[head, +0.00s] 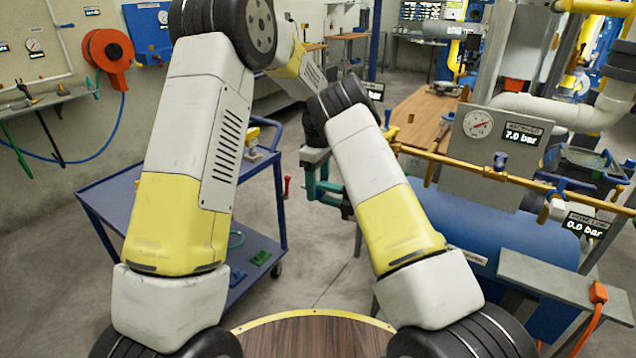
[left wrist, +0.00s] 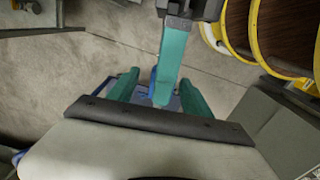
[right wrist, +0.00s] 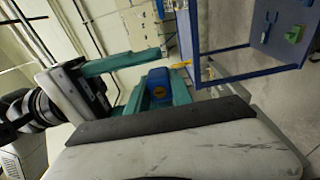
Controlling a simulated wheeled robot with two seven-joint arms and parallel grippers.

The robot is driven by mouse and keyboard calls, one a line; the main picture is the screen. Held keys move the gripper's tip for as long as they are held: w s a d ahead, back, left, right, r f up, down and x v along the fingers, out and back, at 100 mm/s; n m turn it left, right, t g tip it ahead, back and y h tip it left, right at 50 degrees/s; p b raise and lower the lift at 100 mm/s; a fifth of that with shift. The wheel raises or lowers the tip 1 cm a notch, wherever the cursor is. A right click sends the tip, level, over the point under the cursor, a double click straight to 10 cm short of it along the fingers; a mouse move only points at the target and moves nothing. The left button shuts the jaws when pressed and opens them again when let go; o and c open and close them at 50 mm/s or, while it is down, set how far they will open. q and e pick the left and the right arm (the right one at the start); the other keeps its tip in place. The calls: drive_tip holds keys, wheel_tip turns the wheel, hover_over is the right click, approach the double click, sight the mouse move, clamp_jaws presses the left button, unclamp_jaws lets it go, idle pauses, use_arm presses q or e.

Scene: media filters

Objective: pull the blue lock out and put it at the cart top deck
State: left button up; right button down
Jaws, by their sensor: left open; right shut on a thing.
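In the head view both grippers are close together in mid-air between the cart and the blue tank, partly hiding each other. My left gripper (left wrist: 155,95) is open in the left wrist view, its green fingers apart. A green finger of the other gripper and a bit of blue show close to it. The blue cart (head: 112,192) stands at left, its top deck partly hidden by my left arm.
A yellow item (head: 254,134) is on the cart's far part, and green pieces (head: 260,257) lie on its lower deck. The blue tank (head: 510,238) with gauge panel (head: 478,124) and yellow pipes stands at right. Grey floor (head: 310,250) is open between cart and tank.

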use_arm(q)
clamp_jaws()
use_arm(e)
drive_tip(key=c, duration=1.1)
unclamp_jaws()
drive_tip(key=shift+o, duration=0.2)
